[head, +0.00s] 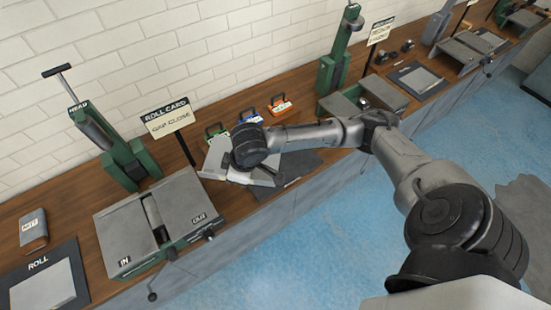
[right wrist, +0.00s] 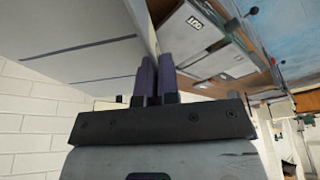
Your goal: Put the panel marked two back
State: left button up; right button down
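Three small handled pieces stand in a row at the back of the counter in the head view: a green one (head: 215,130), a blue one (head: 249,117) and an orange one (head: 280,105). Their numbers are too small to read. My right gripper (right wrist: 157,80) has its two purple fingers close together, beside the edge of a large light grey plate (right wrist: 80,50). I cannot tell whether the plate is between the fingers. In the head view, my right wrist hides the gripper and part of the counter in front of the green piece. My left gripper is not in view.
A grey roller bench marked IN and OUT (head: 125,235) stands to the left, with a green upright press (head: 120,150) behind it. A ROLL CARD sign (head: 168,117) stands between it and my arm. A dark mat (head: 302,163) lies right of my wrist. Blue floor is free in front.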

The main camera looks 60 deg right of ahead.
jog(key=s+d+f+n+g+y, duration=0.1)
jog(key=s+d+f+n, duration=0.3)
jog(key=d, duration=0.4)
jog(key=s+d+f+n, duration=0.1)
jog(key=s+d+f, duration=0.3)
jog(key=s+d, duration=0.3)
jog(key=s+d+f+n+g+y, duration=0.1)
jog(key=s+d+f+n, duration=0.3)
jog(key=d, duration=0.5)
jog(key=b, duration=0.7)
send_over(288, 172)
jog(key=shift+m, duration=0.3)
jog(key=f, duration=0.6)
jog(key=shift+s+d+f, duration=0.15)
jog(key=shift+s+f, duration=0.15)
jog(key=shift+f, duration=0.1)
jog(key=shift+w+f, duration=0.25)
jog(key=shift+w, duration=0.2)
jog(key=shift+f, duration=0.4)
notch_tip(288, 172, down, 3)
jog(key=shift+f, duration=0.15)
